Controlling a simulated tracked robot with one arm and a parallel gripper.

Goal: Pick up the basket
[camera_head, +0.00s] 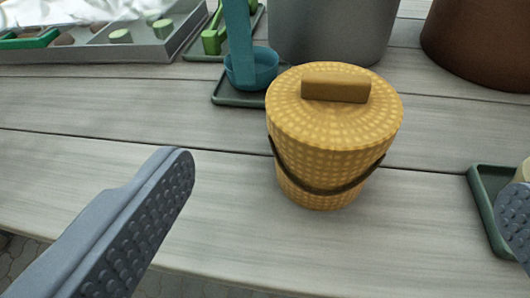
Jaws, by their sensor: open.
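The basket (318,148) is yellow and woven-looking, with a round lid, a block-shaped knob on top and a dark handle band hanging across its front. It stands upright on the grey plank table, right of the middle of the view. My gripper (345,195) is open, with one grey studded finger at the lower left and the other partly cut off at the right edge. The basket is between and beyond the two fingers, and neither finger appears to touch it. The basket's back side is hidden.
A teal ladle-like cup (252,68) on a dark green tray stands just behind the basket. A grey pot (330,30) and a brown pot (478,45) are at the back. A grey tray (160,52) is at the back left. A green tray (484,185) lies at the right. Table left of the basket is clear.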

